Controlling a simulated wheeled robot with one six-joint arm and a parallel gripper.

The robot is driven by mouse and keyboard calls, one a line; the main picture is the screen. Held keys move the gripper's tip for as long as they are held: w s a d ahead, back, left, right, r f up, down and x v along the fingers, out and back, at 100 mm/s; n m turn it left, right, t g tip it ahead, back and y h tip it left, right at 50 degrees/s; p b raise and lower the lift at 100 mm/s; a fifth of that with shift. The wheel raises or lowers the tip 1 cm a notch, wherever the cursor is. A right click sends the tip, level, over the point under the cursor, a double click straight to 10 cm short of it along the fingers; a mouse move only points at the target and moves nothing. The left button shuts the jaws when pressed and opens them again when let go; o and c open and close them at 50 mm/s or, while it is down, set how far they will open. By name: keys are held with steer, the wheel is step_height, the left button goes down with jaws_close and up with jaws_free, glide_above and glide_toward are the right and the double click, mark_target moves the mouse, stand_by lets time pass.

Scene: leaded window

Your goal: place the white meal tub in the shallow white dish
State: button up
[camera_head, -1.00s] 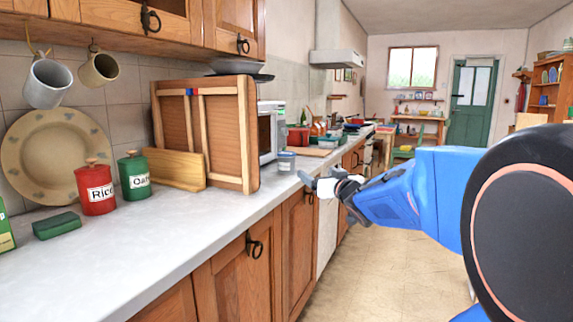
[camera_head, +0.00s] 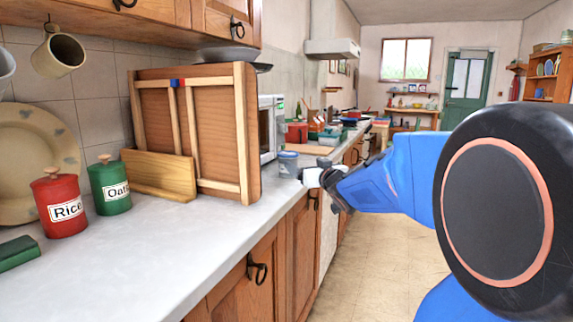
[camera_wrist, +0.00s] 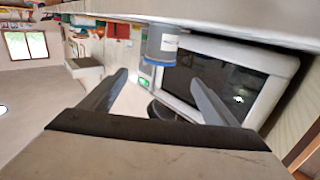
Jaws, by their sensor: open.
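A small tub with a blue lid and a pale label (camera_head: 288,164) stands upright on the counter, beside the microwave. It looks like the meal tub, though its body appears grey-white. In the wrist view, which is turned over, the tub (camera_wrist: 162,45) shows just beyond the fingertips, between their lines. My gripper (camera_wrist: 159,78) is open, with nothing between its fingers. In the head view my gripper (camera_head: 308,177) is just right of the tub, by the counter's front edge; contact cannot be told. I cannot make out the shallow white dish in either view.
A wooden panel (camera_head: 215,130) stands on the counter left of the tub, with the microwave (camera_head: 270,128) behind it. Red (camera_head: 60,205) and green (camera_head: 109,187) canisters stand nearer. The front of the counter (camera_head: 170,245) is clear. Several items crowd the far counter.

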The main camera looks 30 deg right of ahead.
mark_target(288, 153)
steer(key=w, duration=0.5)
steer(key=w+d, duration=0.1)
steer(key=w, duration=0.4)
steer(key=w+d, duration=0.1)
steer(key=w, duration=0.4)
steer(key=shift+w+f, duration=0.15)
steer(key=shift+w, duration=0.1)
steer(key=c, duration=1.4)
steer(key=shift+r, duration=0.2)
steer(key=shift+c, duration=0.2)
